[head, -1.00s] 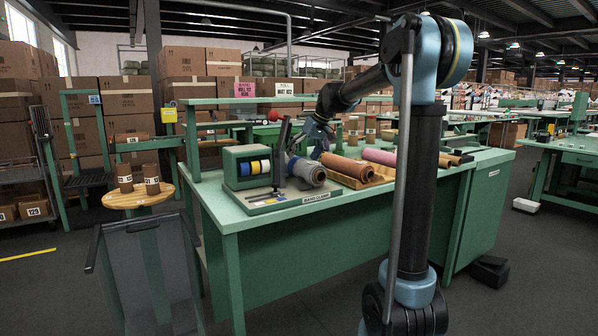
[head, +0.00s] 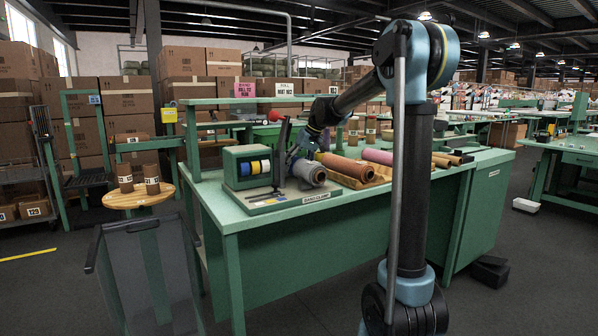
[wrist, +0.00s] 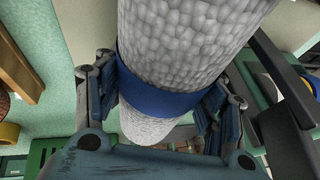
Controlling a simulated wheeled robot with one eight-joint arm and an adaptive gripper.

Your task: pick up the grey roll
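The grey roll (head: 307,172) lies on the cutting stand on the green bench in the head view. In the wrist view the grey roll (wrist: 180,35) is large and close, pale and textured, with a blue band (wrist: 155,92) around it. My gripper (wrist: 162,95) has one finger on each side of the roll at the band. The fingers are spread about as wide as the roll, and firm contact does not show. In the head view my gripper (head: 301,150) is low behind the roll, its fingertips mostly hidden.
An upright black lever (head: 281,150) stands close beside the grey roll. The front of the bench top (head: 300,215) is clear.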

